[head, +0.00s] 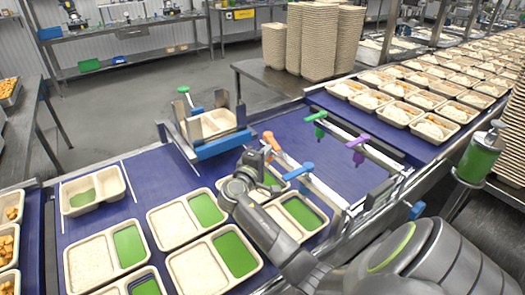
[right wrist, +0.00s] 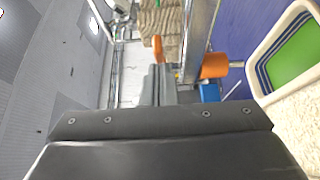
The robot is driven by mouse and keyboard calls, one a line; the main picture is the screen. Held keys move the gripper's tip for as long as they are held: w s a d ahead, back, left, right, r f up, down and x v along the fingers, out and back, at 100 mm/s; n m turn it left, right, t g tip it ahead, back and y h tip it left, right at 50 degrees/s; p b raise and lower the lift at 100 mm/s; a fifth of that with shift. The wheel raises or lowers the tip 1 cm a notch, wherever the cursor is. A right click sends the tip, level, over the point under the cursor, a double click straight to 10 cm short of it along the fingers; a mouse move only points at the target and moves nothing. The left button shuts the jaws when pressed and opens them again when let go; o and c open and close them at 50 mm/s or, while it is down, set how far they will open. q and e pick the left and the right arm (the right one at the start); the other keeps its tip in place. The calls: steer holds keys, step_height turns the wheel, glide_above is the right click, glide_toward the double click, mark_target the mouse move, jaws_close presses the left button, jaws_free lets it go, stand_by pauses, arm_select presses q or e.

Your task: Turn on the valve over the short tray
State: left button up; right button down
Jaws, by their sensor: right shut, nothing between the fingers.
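My right gripper (head: 265,149) is shut and empty, close beside the orange valve (head: 272,141) over the belt. Contact cannot be told. Blue (head: 299,171), green (head: 317,117) and purple (head: 358,148) valves sit along nearby rails. Another green-topped valve (head: 184,91) stands behind a metal frame that holds a tray (head: 213,122). A shorter-looking tray (head: 93,189) lies at left on the belt. Which tray is the short one is unclear. My left gripper is out of view.
Several two-part trays (head: 232,262) with green sections lie on the blue belt under and around my right arm. Tray stacks (head: 318,42) stand on a metal table behind. Filled trays (head: 435,127) line the far right conveyor. Bare belt (head: 335,165) shows between the rails.

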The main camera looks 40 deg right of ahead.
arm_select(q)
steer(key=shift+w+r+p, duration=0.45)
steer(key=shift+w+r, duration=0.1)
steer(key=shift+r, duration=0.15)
arm_select(e)
steer(key=shift+s+d+f+n+t+y, duration=0.1)
steer(key=shift+s+d+n+t+y, duration=0.2)
steer(key=shift+d+n+t, duration=0.25)
steer(key=shift+s+d+f+n+t+y, duration=0.1)
steer(key=shift+s+d+n+t+y, duration=0.1)
steer(key=shift+d+n+t+y, duration=0.35)
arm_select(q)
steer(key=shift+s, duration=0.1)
arm_select(e)
steer(key=shift+a, duration=0.2)
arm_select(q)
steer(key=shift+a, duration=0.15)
